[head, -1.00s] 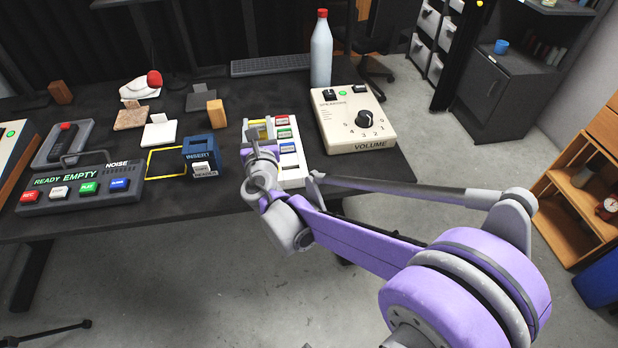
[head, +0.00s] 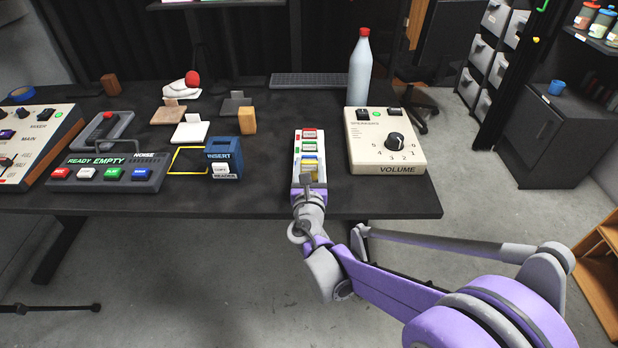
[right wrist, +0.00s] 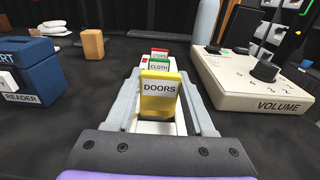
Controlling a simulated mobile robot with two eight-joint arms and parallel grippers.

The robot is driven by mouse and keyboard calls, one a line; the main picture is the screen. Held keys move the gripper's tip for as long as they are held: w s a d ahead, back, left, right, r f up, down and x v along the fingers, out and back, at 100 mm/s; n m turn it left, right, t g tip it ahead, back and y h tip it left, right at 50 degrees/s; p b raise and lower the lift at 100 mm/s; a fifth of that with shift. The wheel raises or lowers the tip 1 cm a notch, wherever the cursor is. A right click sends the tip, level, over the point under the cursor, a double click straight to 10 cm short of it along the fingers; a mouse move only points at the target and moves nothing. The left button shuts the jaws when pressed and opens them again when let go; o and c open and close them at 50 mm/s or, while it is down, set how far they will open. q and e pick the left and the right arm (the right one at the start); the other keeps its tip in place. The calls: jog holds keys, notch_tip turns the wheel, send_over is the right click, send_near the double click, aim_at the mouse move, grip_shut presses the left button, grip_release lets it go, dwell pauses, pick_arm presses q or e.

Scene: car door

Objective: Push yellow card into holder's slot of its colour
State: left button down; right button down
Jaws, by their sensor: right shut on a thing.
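The yellow card (head: 310,170), labelled DOORS, is held upright between the fingers of my right gripper (head: 309,180). It also shows in the right wrist view (right wrist: 159,90). The white holder (head: 297,150) stands near the table's front edge, with its row of slots running away from me. A red card (head: 309,132) and a green card (head: 310,146) stand in its far part, with blue showing just behind the yellow card. The yellow card is over the holder's near part. Its lower edge is hidden, so I cannot tell whether it is in a slot. My left gripper is out of view.
The cream volume box (head: 385,150) stands close on the right of the holder. The blue reader (head: 223,160) and a wooden block (head: 247,120) are to the left, with bare table between. A bottle (head: 360,75) stands behind the volume box.

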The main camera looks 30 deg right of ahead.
jog(key=shift+f+b, duration=0.5)
jog(key=shift+f, duration=1.1)
jog(key=shift+f, duration=0.2)
jog(key=shift+c, duration=1.3)
grip_release()
jog(key=shift+r, duration=0.15)
